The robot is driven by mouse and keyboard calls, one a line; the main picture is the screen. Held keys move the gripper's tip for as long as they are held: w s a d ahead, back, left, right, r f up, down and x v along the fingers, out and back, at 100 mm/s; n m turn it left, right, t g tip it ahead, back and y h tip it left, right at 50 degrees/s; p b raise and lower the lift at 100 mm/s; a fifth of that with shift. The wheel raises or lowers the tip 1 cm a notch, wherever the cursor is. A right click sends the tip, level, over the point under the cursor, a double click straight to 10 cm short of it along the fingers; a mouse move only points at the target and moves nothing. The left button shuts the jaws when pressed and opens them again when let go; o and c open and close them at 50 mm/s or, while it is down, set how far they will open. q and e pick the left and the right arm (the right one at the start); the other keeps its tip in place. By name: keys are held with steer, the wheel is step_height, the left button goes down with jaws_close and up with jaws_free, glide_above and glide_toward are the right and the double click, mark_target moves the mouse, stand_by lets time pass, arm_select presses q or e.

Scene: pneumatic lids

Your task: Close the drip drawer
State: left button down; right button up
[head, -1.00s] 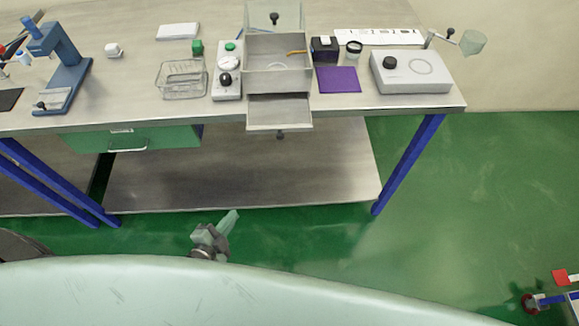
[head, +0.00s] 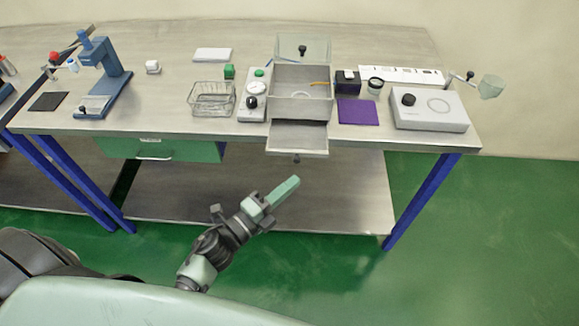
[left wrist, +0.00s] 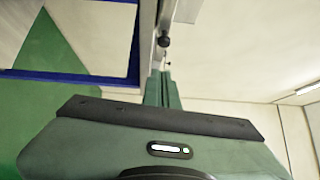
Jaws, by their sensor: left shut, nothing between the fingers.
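The drip drawer (head: 297,138) is a flat grey tray that sticks out from under the grey open-topped box (head: 302,106), past the table's front edge. A small dark knob (head: 296,160) is on its front. My left gripper (head: 294,182) has pale green fingers, shut and empty. It is in front of the table, close below the knob in the head view, with no contact visible. In the left wrist view the shut fingers (left wrist: 164,76) point toward a dark round knob (left wrist: 164,41). My right gripper is out of view.
The box's lid (head: 303,50) stands open at its back. A wire basket (head: 212,100), a gauge unit (head: 253,98), a purple mat (head: 357,112) and a white device (head: 430,112) are on the table (head: 180,128). A green drawer (head: 160,148) hangs under the left part.

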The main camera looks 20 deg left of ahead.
mark_target(291, 147)
arm_select(q)
steer(key=w, duration=0.2)
steer(key=w+a+p, duration=0.1)
steer(key=w, duration=0.1)
steer(key=shift+a+r, duration=0.1)
steer(key=shift+a, duration=0.1)
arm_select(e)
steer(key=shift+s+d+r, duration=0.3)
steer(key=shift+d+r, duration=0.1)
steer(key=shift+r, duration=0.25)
arm_select(q)
steer(key=shift+s, duration=0.1)
steer(key=w, duration=0.2)
steer(key=w+a+b, duration=0.1)
steer(key=w, duration=0.2)
steer(key=w+a+b, duration=0.1)
steer(key=w, duration=0.2)
steer(key=shift+w+a, duration=0.1)
steer(key=shift+a, duration=0.05)
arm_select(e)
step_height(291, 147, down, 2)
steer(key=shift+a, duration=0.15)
